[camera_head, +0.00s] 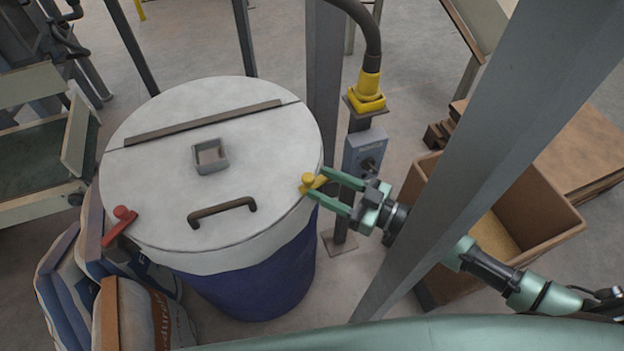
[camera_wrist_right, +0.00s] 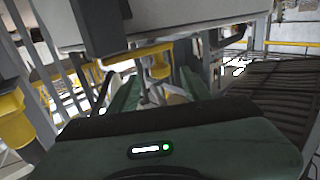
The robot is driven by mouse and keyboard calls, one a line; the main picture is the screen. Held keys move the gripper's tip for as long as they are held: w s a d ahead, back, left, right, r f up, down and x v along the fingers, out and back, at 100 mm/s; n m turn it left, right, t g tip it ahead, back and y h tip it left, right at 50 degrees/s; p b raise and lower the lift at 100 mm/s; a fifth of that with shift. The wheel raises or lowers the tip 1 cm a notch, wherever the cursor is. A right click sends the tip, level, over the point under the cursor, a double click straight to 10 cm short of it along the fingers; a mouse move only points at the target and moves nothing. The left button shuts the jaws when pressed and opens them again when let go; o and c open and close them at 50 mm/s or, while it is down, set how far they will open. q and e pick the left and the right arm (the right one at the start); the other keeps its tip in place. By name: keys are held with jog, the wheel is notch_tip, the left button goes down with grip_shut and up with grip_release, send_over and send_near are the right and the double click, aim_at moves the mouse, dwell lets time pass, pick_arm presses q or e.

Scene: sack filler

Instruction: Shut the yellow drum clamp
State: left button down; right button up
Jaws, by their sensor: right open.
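The yellow drum clamp (camera_head: 312,181) sits on the right rim of a large round drum with a pale lid (camera_head: 165,205) and a blue body (camera_head: 250,285). Its lever points outward to the right. My right gripper (camera_head: 316,181) is open, with its green fingers on either side of the clamp; I cannot tell whether they touch it. A red clamp (camera_head: 120,226) is on the drum's left rim. My left gripper is out of view.
A grey post (camera_head: 470,150) stands close by my right forearm. A cardboard box (camera_head: 530,205) is at right. Filled sacks (camera_head: 130,310) lie at lower left.

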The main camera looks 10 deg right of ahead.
jog(key=v, duration=0.3)
jog(key=shift+s, duration=0.1)
